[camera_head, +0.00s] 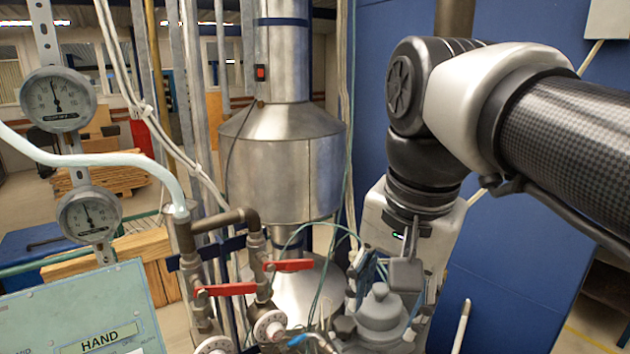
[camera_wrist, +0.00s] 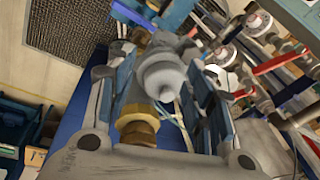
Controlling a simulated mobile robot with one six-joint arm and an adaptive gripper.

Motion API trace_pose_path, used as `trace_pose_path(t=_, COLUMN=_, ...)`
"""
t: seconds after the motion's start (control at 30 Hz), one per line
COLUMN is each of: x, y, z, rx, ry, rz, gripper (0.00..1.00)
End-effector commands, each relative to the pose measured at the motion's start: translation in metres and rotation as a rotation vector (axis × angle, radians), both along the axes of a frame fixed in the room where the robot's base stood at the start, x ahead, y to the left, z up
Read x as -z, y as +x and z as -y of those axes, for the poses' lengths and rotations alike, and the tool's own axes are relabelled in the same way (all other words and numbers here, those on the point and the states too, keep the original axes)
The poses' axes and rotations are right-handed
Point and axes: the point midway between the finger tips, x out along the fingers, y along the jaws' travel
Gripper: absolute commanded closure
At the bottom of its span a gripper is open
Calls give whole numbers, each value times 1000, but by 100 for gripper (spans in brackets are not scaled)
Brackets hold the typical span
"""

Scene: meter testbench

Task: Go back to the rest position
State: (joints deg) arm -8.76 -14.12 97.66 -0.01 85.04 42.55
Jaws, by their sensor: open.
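My arm reaches in from the right in the head view and bends down to my gripper (camera_head: 388,278). The gripper is open around a grey meter-like body with a stepped round cap (camera_head: 380,308), just right of the steel column. In the wrist view my gripper's two blue-padded fingers (camera_wrist: 162,62) stand on either side of the grey body (camera_wrist: 163,78). A brass nut (camera_wrist: 138,130) shows below it. I cannot tell whether either pad touches the body. Its lower part is hidden in the head view.
Pipes with red lever handles (camera_head: 290,265) stand left of the gripper. Two dial gauges (camera_head: 58,98) hang at the left above a green panel marked HAND (camera_head: 85,325). A large steel vessel (camera_head: 282,165) stands behind. A blue wall (camera_head: 520,270) is behind the arm.

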Motion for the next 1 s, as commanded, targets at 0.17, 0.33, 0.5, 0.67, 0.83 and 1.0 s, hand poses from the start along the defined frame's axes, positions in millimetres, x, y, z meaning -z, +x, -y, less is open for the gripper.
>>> trace_pose_path(t=0.17, x=50, y=-37, z=24, rx=-223, ry=-62, rz=127, gripper=52)
trace_pose_path(t=0.33, x=92, y=-61, z=38, rx=-388, ry=-135, rz=217, gripper=52)
trace_pose_path(t=0.5, x=131, y=-82, z=47, rx=-516, ry=-210, rz=283, gripper=52)
trace_pose_path(t=0.67, x=172, y=-86, z=49, rx=-553, ry=-229, rz=289, gripper=52)
trace_pose_path(t=0.83, x=213, y=-90, z=49, rx=-553, ry=-224, rz=274, gripper=52)
trace_pose_path(t=1.0, x=267, y=-95, z=49, rx=-553, ry=-218, rz=253, gripper=52)
